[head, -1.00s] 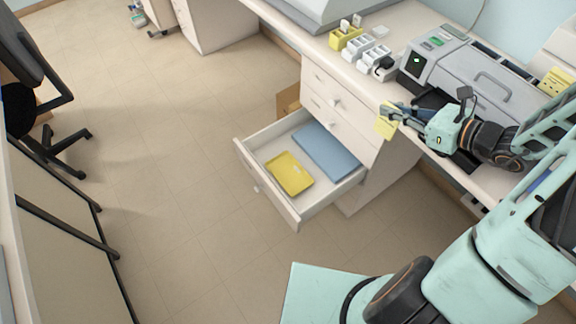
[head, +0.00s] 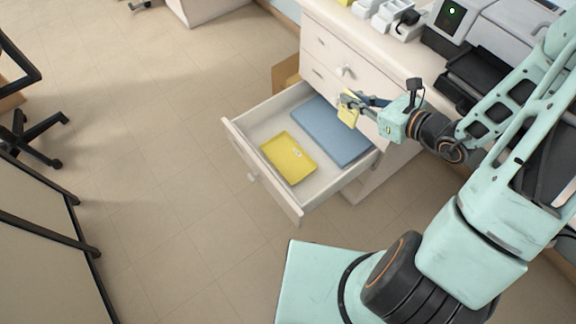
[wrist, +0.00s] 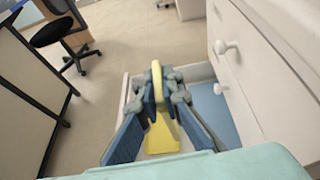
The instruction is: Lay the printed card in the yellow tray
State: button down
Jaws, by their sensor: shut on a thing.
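My gripper (head: 352,100) is shut on a yellow card (head: 347,113), held at one edge above the back right part of the open drawer. Any print on the card is too small to read. In the wrist view the card (wrist: 156,80) shows edge-on between the fingertips (wrist: 157,92). The yellow tray (head: 288,158) lies flat on the drawer floor, to the left of and below my gripper, and looks empty except for a small pale mark. Part of the tray (wrist: 162,138) also shows in the wrist view, beyond and between the fingers.
The open drawer (head: 258,167) also holds a blue flat item (head: 325,125) beside the tray. The cabinet front with knobs (head: 345,71) stands close behind my gripper. The bench carries white holders (head: 392,18) and a grey machine (head: 500,40). The floor left of the drawer is clear.

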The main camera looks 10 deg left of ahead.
jog(key=s+a+f+b, duration=0.25)
jog(key=f+b, duration=0.35)
jog(key=f, duration=0.3)
jog(key=s+a+f+b, duration=0.2)
jog(key=a+f+b, duration=0.1)
jog(key=f+b, duration=0.5)
jog(key=shift+m+t, duration=0.3)
jog(key=shift+w+a+f+b, duration=0.95)
jog(key=shift+w+a+f, duration=0.65)
jog(key=shift+f, duration=0.8)
jog(key=shift+w+a+f+b, duration=0.9)
jog(key=shift+w+a+f, duration=0.7)
jog(key=shift+f, duration=0.75)
jog(key=shift+w+a+f+b, duration=0.95)
jog(key=shift+w+a+f, duration=0.65)
jog(key=shift+f, duration=0.8)
jog(key=shift+w+d, duration=0.15)
jog(key=shift+f, duration=0.2)
jog(key=c, duration=2.1)
grip_release()
jog(key=shift+r, duration=0.2)
jog(key=p+v, duration=0.3)
jog(key=v, duration=0.9)
